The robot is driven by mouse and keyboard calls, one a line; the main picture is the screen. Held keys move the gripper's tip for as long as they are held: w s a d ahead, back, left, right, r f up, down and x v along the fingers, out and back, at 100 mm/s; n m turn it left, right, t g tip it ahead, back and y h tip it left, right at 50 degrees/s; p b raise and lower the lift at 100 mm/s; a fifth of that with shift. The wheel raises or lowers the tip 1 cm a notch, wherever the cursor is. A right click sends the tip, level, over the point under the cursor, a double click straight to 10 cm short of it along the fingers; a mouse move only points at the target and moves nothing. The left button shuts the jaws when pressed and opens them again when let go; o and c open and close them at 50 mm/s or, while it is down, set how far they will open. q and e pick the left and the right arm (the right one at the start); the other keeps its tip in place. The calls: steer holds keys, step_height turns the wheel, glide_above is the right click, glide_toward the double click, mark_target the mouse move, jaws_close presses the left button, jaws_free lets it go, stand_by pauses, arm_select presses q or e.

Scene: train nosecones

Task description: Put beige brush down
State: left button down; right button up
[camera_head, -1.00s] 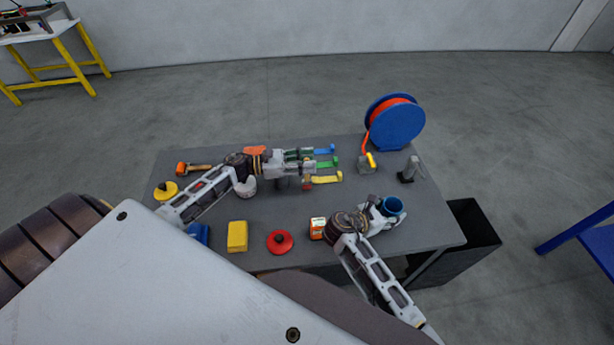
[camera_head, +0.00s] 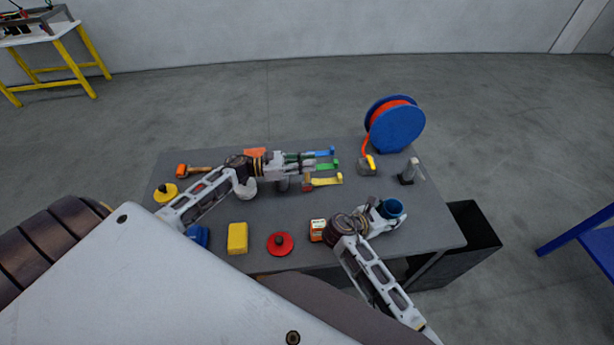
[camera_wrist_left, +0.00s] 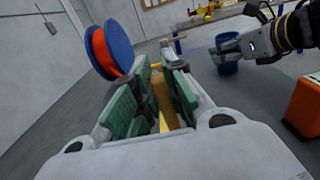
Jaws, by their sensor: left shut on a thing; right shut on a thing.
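My left gripper (camera_head: 306,162) is over the far middle of the grey table, among the blue, green and yellow-ended brushes. In the left wrist view, its green pads are shut on a beige, wood-like piece (camera_wrist_left: 163,103), which looks like the beige brush. Its far end and its contact with the table are hidden. A blue-ended brush (camera_head: 325,153), a green-ended brush (camera_head: 328,166) and a yellow-ended brush (camera_head: 327,180) lie at the fingers. My right gripper (camera_head: 384,209) is shut on a blue cup (camera_head: 394,206) near the right edge.
A blue reel (camera_head: 402,127) with an orange hose stands at the back right. A grey-white tool (camera_head: 411,171) stands near it.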

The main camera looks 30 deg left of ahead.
arm_select(q)
steer(key=shift+r, duration=5.05)
